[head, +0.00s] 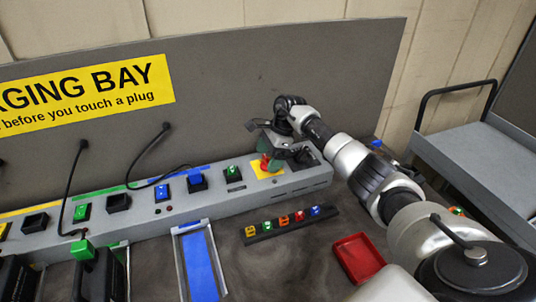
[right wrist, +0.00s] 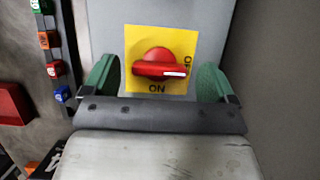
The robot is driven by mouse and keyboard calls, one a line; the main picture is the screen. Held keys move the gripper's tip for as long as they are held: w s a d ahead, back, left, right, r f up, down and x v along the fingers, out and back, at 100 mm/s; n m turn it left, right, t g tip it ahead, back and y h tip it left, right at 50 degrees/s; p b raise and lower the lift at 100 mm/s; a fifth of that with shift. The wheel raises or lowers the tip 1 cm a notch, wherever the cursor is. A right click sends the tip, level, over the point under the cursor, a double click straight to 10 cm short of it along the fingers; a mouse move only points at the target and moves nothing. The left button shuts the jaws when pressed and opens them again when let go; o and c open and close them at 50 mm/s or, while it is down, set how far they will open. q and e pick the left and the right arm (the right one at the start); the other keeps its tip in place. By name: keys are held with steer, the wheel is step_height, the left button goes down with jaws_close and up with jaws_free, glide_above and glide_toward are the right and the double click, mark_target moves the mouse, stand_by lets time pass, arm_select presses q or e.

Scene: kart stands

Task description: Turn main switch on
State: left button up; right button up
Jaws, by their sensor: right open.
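The main switch is a red rotary knob (right wrist: 155,64) on a yellow plate (right wrist: 135,35). In the right wrist view its bar lies level, with the white mark at its right end, beside a partly hidden label. "ON" is printed below the knob. In the head view the yellow plate (head: 265,171) sits at the right end of the grey console, partly covered by my gripper. My right gripper (head: 271,149) is over the switch. Its green fingers (right wrist: 158,80) are open, one on each side of the knob, apart from it. My left gripper is not in view.
The grey console (head: 150,214) carries coloured rocker switches, sockets and black cables. A dark strip (head: 285,226) with several coloured blocks and a red tray (head: 358,258) lie in front. A grey panel (head: 290,75) stands behind. A cart (head: 465,140) stands at right.

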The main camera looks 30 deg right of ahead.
steer(key=shift+f, duration=0.3)
steer(key=c, duration=0.9)
